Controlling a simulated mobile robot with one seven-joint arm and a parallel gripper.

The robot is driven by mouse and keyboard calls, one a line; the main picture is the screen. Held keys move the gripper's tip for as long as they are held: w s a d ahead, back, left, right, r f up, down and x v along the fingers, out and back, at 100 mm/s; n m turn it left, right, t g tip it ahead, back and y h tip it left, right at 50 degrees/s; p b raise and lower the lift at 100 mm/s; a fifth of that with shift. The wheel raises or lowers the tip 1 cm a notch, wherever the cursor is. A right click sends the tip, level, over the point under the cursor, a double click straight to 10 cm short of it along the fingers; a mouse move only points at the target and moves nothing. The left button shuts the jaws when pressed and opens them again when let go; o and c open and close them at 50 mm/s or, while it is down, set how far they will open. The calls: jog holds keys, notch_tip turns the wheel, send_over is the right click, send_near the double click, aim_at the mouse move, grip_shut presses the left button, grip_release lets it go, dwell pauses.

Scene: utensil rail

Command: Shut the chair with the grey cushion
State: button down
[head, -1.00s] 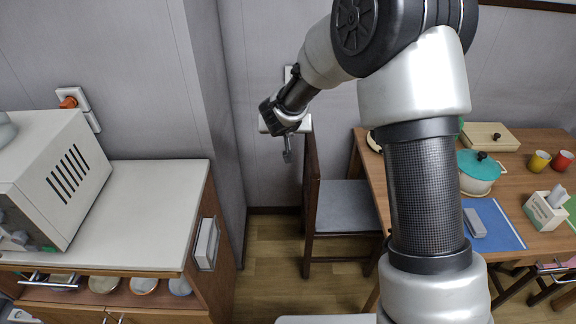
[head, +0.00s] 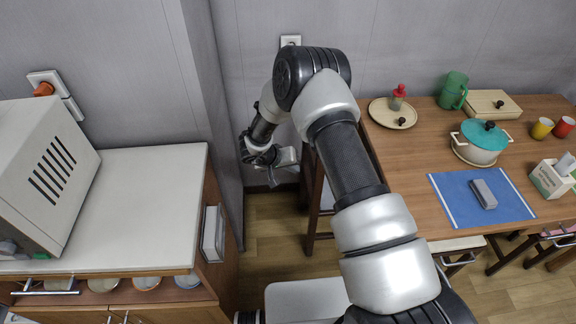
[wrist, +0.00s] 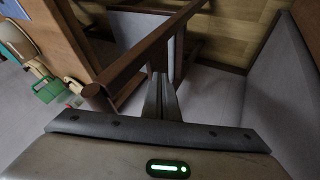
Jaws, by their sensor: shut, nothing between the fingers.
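The chair with the grey cushion (head: 316,218) stands at the left side of the dining table, with a dark wooden frame. My arm hides much of it in the head view. In the wrist view its wooden back (wrist: 128,72) runs diagonally, and the grey seat cushion (wrist: 136,27) lies beyond it. My gripper (head: 272,180) is shut and empty, just left of the chair's back. In the wrist view the gripper (wrist: 162,80) has its fingers together close beside the back's top rail. I cannot tell whether they touch it.
The dining table (head: 415,165) has a blue mat (head: 450,190), a pot (head: 480,150) and a round tray (head: 378,113) on it. A cabinet (head: 140,190) with a microwave stands at left. The wall is close behind my gripper. Some floor (head: 270,245) is free between cabinet and chair.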

jog(key=w+d+f, duration=0.1)
jog(key=d+f, duration=0.1)
jog(key=d, duration=0.3)
jog(key=shift+d+f, duration=0.2)
jog(key=shift+d, duration=0.05)
jog(key=shift+w, duration=0.1)
jog(key=d+p, duration=0.2)
jog(key=d, duration=1.6)
jog(key=shift+a, duration=0.15)
